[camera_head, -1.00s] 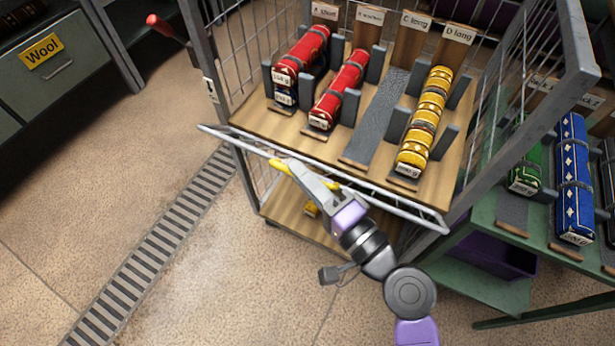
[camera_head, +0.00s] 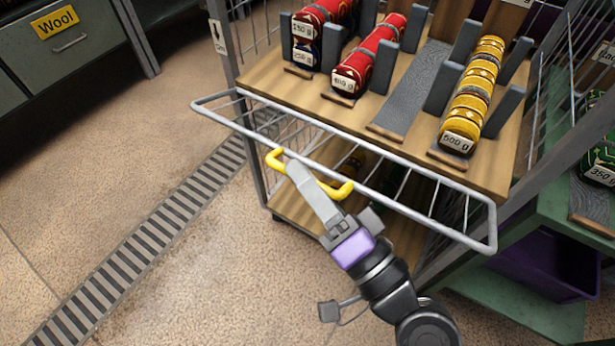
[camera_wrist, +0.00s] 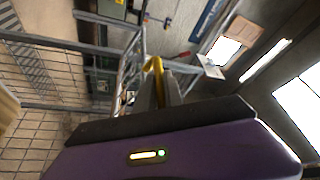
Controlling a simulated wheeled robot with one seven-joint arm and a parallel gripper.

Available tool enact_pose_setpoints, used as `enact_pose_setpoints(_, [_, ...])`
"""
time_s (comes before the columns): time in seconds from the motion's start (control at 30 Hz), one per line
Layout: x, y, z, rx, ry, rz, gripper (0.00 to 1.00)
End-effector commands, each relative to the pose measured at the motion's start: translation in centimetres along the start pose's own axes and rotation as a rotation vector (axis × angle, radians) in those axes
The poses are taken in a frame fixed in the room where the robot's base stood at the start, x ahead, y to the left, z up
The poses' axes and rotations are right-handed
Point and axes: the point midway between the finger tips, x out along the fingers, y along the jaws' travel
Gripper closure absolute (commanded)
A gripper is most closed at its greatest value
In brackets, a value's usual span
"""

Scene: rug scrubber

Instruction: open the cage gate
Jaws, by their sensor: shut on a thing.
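The cage gate (camera_head: 408,171) is a grey wire frame at the front of the cage trolley. In the head view it sticks out from the trolley front, below the upper shelf's edge. Its yellow handle (camera_head: 341,189) is a bar with bent ends on the gate's top rail. My gripper (camera_head: 298,172) is shut on the yellow handle. In the wrist view the handle (camera_wrist: 154,66) shows between the fingers, and the fingers hide part of it.
The upper wooden shelf (camera_head: 290,92) holds red and yellow rolled rugs in grey holders. A green table (camera_head: 556,222) stands close on the right. A floor grating (camera_head: 150,245) runs along the left. The floor in front of the trolley is clear.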

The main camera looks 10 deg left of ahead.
Motion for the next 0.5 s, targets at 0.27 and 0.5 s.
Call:
enact_pose_setpoints(0.27, [-0.25,0.54,0.50,0.002,0.001,0.000,1.00])
enact_pose_setpoints(0.5, [-0.25,0.50,0.52,0.003,0.000,0.001,1.00])
